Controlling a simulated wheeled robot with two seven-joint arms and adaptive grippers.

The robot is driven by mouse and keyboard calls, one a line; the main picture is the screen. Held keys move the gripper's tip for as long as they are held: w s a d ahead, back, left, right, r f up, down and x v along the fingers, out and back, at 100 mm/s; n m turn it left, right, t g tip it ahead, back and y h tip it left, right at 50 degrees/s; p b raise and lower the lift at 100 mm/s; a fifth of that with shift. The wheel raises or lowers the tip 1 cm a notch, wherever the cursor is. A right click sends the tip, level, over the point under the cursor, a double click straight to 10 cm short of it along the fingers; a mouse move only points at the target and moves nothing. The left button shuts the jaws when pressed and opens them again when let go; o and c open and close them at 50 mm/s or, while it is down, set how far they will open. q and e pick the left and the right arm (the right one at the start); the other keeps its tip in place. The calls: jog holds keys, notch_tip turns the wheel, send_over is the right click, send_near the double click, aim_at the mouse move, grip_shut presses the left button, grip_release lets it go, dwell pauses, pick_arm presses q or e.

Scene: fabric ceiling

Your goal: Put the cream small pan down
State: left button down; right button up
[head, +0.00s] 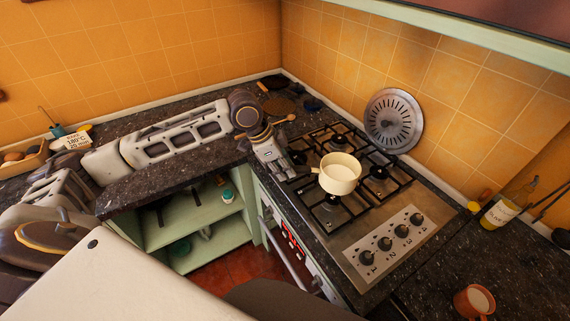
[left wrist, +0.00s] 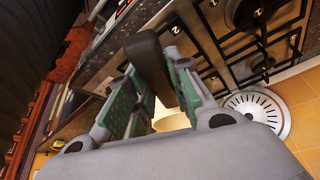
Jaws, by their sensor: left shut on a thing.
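The cream small pan (head: 340,173) is upright over the gas hob (head: 350,250) in the head view, near the middle of the burners. I cannot tell whether its base touches the grates. Its dark handle points left to my left gripper (head: 296,172). In the left wrist view, my left gripper (left wrist: 154,92) is shut on the dark handle (left wrist: 150,62), its green-padded fingers on both sides. Part of the cream pan body (left wrist: 172,120) shows behind the fingers, mostly hidden. My right gripper is not in view.
A round metal lid (head: 394,120) leans on the tiled wall behind the hob. Knobs (head: 384,243) line the hob's front right. An oil bottle (head: 505,204) and an orange mug (head: 474,302) stand on the right counter. A wooden spoon (head: 284,119) lies behind the hob's left.

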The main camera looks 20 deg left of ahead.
pick_arm(q)
jog(key=shift+r, duration=0.1)
dwell(0.4)
jog(key=shift+p, duration=0.75)
notch_tip(320, 180, down, 6)
jog(key=shift+b, duration=0.3)
jog(key=shift+f+p, duration=0.35)
jog(key=shift+f, duration=0.15)
dwell(0.7)
jog(key=c, duration=1.2)
grip_release()
jog(key=shift+c, duration=0.2)
jog(key=shift+o, duration=0.2)
jog(key=shift+f, duration=0.1)
